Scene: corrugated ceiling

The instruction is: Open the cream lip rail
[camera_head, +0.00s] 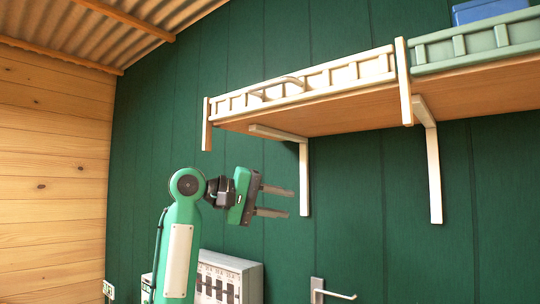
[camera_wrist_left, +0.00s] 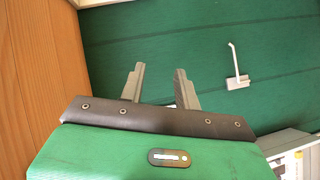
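The cream lip rail (camera_head: 330,78) runs along the front of the high wooden shelf (camera_head: 330,113), between two wooden end posts. A curved bar handle (camera_head: 277,88) sits on its left half. My left gripper (camera_head: 290,201) is below the shelf's left part, well beneath the rail, with its fingers pointing right. The fingers are apart with nothing between them. In the left wrist view the two grey fingers (camera_wrist_left: 160,88) also stand apart and empty, with green wall behind them. The rail cannot be made out in that view. My right gripper is not in view.
A green lip rail (camera_head: 475,44) continues to the right, with a blue box (camera_head: 488,10) behind it. White brackets (camera_head: 304,178) (camera_head: 434,170) hang under the shelf. A grey cabinet (camera_head: 228,277) and a wall hook (camera_head: 318,291) are lower down.

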